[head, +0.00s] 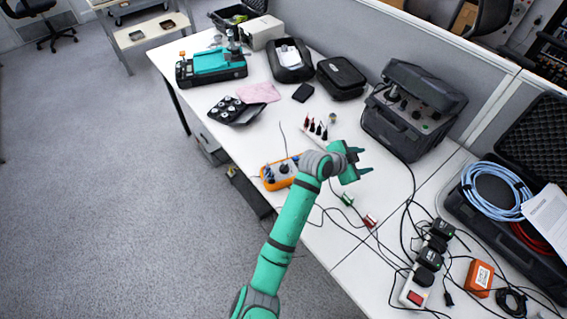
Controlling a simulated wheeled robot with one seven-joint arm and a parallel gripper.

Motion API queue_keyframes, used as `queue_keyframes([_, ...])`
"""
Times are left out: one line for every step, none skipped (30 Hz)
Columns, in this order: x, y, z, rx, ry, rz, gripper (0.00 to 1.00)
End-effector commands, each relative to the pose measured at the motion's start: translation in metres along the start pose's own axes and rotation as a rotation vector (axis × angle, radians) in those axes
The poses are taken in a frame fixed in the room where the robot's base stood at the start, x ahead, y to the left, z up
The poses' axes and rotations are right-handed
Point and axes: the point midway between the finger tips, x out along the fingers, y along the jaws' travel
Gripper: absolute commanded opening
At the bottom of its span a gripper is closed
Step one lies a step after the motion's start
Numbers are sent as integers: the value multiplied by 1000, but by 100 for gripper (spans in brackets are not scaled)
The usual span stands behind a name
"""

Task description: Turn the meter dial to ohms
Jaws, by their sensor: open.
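An orange-cased device (268,184), which looks like the meter, lies on the white table left of my arm's wrist. It has dark round knobs on its face, and its right end is partly hidden by my arm. The dial's marks are too small to read. My gripper (366,161) is open and empty, to the right of the orange device and apart from it. Its fingers point right, away from the device.
Loose dark cables and small green (347,199) and red (370,221) connectors lie near my gripper. A large open black case (400,130) stands behind it. A power strip (414,292) and an orange box (479,278) are at front right. Small red and black clips (316,128) stand behind.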

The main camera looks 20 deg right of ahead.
Motion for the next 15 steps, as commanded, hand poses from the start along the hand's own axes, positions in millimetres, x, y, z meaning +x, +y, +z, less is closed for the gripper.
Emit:
queue_keyframes([-3,-8,4,57,-39,35,46])
queue_keyframes([-5,-11,7,88,-61,60,46])
queue_keyframes([-7,-14,11,129,-91,93,46])
queue_keyframes([-10,-17,15,159,-114,117,46])
queue_keyframes([-13,-19,19,188,-138,142,46])
queue_keyframes([-17,-24,25,226,-172,175,46])
queue_keyframes([-22,-27,30,253,-198,200,46])
queue_keyframes([-26,-31,35,280,-224,224,46])
queue_keyframes([-33,-36,42,314,-259,257,46])
queue_keyframes([-39,-40,47,339,-287,282,46])
queue_keyframes([-45,-44,53,362,-315,308,46])
queue_keyframes([-54,-50,60,393,-352,342,46])
queue_keyframes([-62,-55,66,414,-381,366,46])
queue_keyframes([-70,-60,72,435,-411,391,46])
queue_keyframes([-82,-68,79,460,-450,425,46])
